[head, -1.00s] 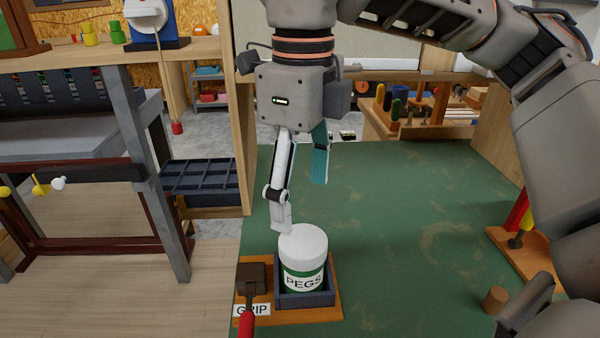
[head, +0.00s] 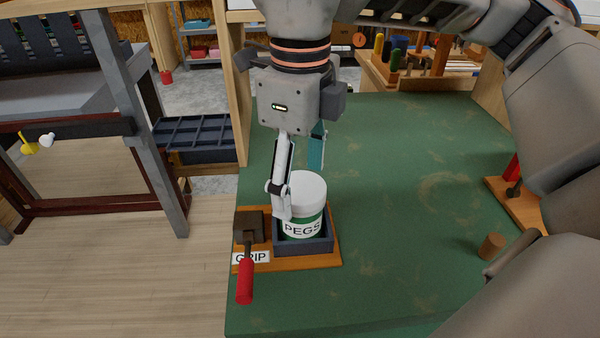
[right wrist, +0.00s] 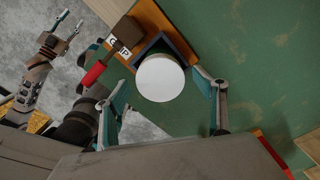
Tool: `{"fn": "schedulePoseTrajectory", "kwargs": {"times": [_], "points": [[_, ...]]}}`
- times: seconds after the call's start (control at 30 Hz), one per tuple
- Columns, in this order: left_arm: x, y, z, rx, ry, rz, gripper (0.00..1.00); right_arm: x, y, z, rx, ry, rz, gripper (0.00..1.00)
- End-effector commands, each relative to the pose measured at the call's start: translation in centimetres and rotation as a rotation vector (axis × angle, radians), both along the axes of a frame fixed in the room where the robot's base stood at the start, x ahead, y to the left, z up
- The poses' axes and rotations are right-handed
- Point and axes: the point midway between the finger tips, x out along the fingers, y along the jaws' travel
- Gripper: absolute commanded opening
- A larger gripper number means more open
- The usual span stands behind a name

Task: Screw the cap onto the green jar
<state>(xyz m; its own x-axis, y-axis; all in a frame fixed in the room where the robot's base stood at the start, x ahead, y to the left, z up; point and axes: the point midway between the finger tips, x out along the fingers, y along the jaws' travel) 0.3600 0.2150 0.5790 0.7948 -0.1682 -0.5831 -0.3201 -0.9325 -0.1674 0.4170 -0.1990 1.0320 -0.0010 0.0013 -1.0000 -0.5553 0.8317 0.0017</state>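The green jar (head: 301,229), labelled PEGS, stands upright in a dark square holder (head: 318,247). The white cap (head: 308,187) sits on top of it; I cannot tell how tightly it is threaded. My right gripper (head: 299,190) points down over the jar, its fingers spread to either side of the cap. In the right wrist view the cap (right wrist: 160,78) lies between the fingertips, with small gaps on both sides. My left gripper (right wrist: 70,21) shows in that view, off to the side, its fingertips apart.
A clamp with a red handle (head: 244,281) and GRIP label stands beside the holder on a wooden board (head: 328,259). A wooden peg (head: 491,246) and another wooden board (head: 517,204) are at the right. The middle of the green bench top (head: 410,190) is clear.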

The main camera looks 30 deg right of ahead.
Motion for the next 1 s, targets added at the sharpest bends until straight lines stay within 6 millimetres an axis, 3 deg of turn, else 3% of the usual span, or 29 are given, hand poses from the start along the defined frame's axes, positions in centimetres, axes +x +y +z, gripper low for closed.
{"fn": "schedulePoseTrajectory", "kwargs": {"times": [0.03,0.13,0.33,0.63,1.0], "points": [[-0.01,0.0,0.0,0.0,0.0,0.0,0.38,0.0,0.0,0.0,0.0,0.0,0.0,0.56],[-0.03,0.0,-0.03,0.0,0.0,0.0,0.38,0.0,0.0,0.0,0.0,0.0,0.0,0.31],[-0.18,0.0,-0.18,0.0,0.004,-0.001,0.38,-0.01,0.0,0.03,-0.001,0.001,-0.02,0.27],[-0.01,0.0,0.37,0.002,0.0,-0.001,0.38,-0.02,-0.04,0.0,-0.001,0.001,-0.235,0.27],[0.14,-0.05,0.72,0.0,-0.006,-0.001,0.38,-0.03,-0.04,-0.07,-0.001,0.003,-0.279,0.27]]}}
